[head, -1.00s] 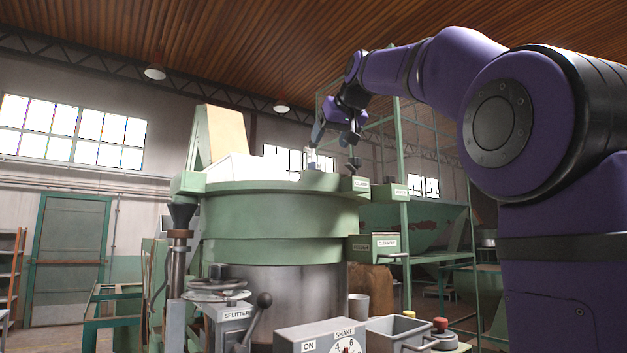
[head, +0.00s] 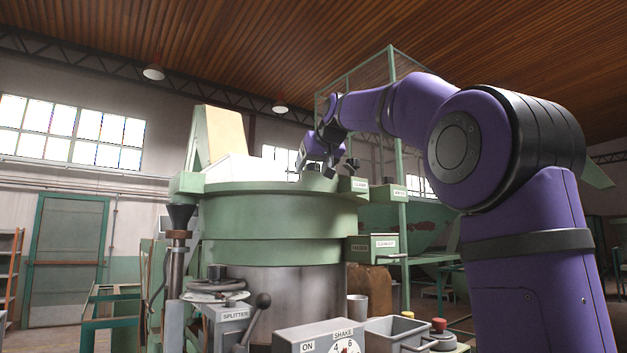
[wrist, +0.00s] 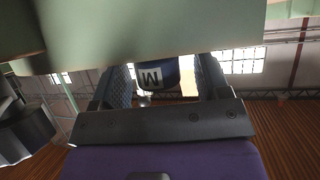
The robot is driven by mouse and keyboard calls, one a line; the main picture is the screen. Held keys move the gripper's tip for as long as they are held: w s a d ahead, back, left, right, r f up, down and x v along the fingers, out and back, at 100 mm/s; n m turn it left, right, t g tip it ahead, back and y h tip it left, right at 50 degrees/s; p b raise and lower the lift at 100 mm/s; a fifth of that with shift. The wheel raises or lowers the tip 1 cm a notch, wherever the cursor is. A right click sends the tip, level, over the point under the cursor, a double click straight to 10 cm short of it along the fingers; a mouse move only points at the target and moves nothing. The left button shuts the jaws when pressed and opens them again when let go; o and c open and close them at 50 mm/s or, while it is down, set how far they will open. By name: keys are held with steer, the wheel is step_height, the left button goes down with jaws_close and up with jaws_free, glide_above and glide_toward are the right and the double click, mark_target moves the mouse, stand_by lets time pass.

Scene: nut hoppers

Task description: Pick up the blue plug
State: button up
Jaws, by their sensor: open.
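In the wrist view, a blue plug (wrist: 178,76) with a white tag lettered "M" sits between the two dark, ridged fingers of my gripper (wrist: 165,72). The fingers stand apart, one on each side of it. I cannot tell whether either finger touches it. A pale green surface hides the far end of the plug and the fingertips. In the head view, my gripper (head: 322,168) is at the top rim of the round green machine (head: 275,215). The plug cannot be made out there.
Small labelled green boxes (head: 372,247) are fixed to the machine's right side. A lever unit marked "SPLITTER" (head: 233,316) and a grey box marked "SHAKE" (head: 315,339) stand in front. A green frame (head: 397,150) rises behind my arm.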

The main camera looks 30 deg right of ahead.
steer(key=shift+c, duration=0.2)
steer(key=c, duration=1.1)
steer(key=shift+r, duration=0.1)
steer(key=shift+r, duration=1.65)
steer(key=s+a, duration=0.3)
steer(key=s, duration=0.1)
steer(key=s+a+r, duration=0.1)
steer(key=s+a, duration=0.6)
steer(key=a, duration=0.1)
steer(key=shift+s+r, duration=0.25)
steer(key=shift+s, duration=0.15)
